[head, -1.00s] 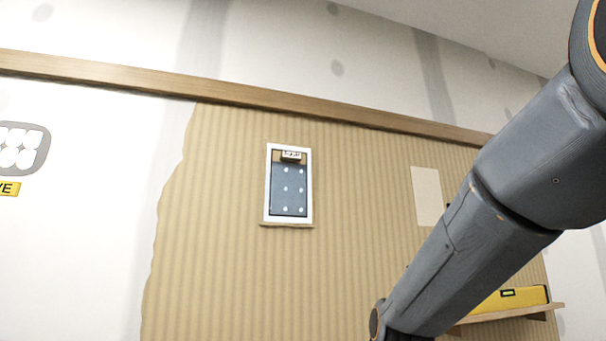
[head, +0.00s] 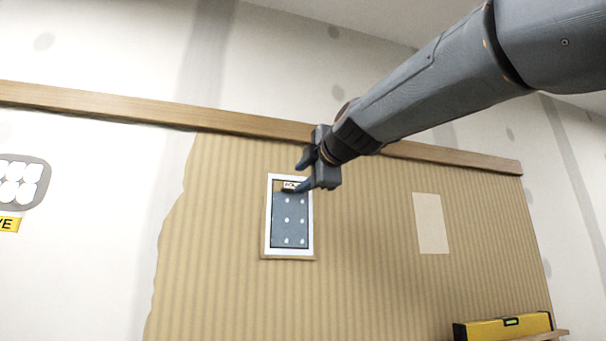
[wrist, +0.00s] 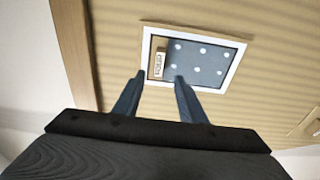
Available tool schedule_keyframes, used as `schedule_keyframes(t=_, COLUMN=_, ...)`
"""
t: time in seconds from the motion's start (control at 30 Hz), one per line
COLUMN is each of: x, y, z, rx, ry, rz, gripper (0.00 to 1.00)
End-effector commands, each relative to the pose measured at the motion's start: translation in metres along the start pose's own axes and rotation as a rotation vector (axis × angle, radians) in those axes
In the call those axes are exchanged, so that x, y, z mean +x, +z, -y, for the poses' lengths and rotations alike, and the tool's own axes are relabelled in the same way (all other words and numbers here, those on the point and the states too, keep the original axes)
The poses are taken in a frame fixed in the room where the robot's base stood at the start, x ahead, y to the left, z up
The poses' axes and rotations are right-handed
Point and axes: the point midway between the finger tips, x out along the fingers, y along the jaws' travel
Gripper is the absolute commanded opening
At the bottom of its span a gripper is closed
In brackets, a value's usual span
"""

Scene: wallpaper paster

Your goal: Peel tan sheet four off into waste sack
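A white-framed pad (head: 268,230) hangs on the wall, also in the wrist view (wrist: 228,70). Its face shows a blue-grey sheet (head: 295,208) with several pale dots, also in the wrist view (wrist: 205,59). A small tan area (wrist: 157,43) shows at the tag end, around a pale tag (head: 290,185) with dark marks too small to read. The tag is also in the wrist view (wrist: 159,64). My gripper (head: 299,177) is open and empty, its fingertips close to the tag; in the wrist view the fingers (wrist: 160,78) point to either side of it. I see no waste sack.
Tan corrugated wallpaper (head: 365,250) surrounds the frame, with a wooden rail (head: 110,107) above. A pale patch (head: 431,223) is to the right. A yellow level (head: 500,328) rests on a shelf (head: 545,336) at lower right. A grey-and-white sign (head: 22,182) is at left.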

Motion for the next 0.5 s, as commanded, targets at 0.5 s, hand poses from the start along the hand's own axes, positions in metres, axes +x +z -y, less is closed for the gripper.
schedule_keyframes(t=0.5, x=0.062, y=-0.001, z=-0.005, rx=-0.007, ry=0.002, rz=-0.001, gripper=0.38)
